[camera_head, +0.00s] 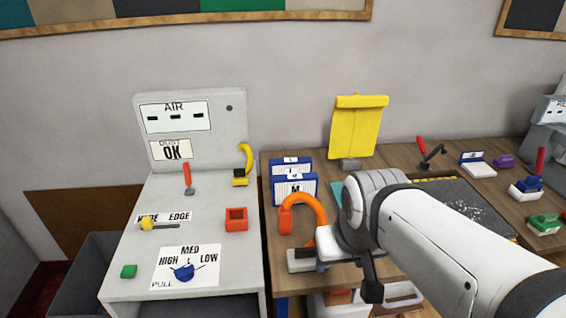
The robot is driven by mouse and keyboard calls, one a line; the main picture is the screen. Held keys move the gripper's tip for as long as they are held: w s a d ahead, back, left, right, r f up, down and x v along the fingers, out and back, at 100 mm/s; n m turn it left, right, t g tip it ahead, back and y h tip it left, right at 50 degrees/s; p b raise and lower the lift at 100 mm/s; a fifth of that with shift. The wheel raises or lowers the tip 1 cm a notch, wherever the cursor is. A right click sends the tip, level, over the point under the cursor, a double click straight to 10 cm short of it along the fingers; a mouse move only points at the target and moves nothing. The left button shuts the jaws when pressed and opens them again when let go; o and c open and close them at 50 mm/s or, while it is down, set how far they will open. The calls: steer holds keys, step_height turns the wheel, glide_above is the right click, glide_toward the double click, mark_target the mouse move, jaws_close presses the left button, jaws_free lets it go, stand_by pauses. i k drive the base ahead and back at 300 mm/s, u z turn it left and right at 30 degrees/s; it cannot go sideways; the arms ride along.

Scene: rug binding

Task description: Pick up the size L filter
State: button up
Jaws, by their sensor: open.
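Two blue-and-white box-shaped filters stand one behind the other at the left end of the wooden bench. The front filter (295,189) carries a large letter M. The back filter (291,165) is partly hidden behind it, and its label is too small and covered to read surely; it may be the L. My gripper (345,264) is low over the front of the bench, to the right of and nearer than both filters. It is open and seems empty, apart from the filters, and its fingertips are hard to make out.
An orange curved hose (306,204) rises between my gripper and the filters. A yellow clipboard-like panel (358,128) stands behind. A grey machine (205,230) with a red open box (236,219) is at left. Tools crowd the bench's right side.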

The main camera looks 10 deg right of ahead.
mark_target(296, 164)
steer(key=u, duration=0.05)
steer(key=k, duration=1)
steer(key=z, duration=0.55)
steer(key=i, duration=1.55)
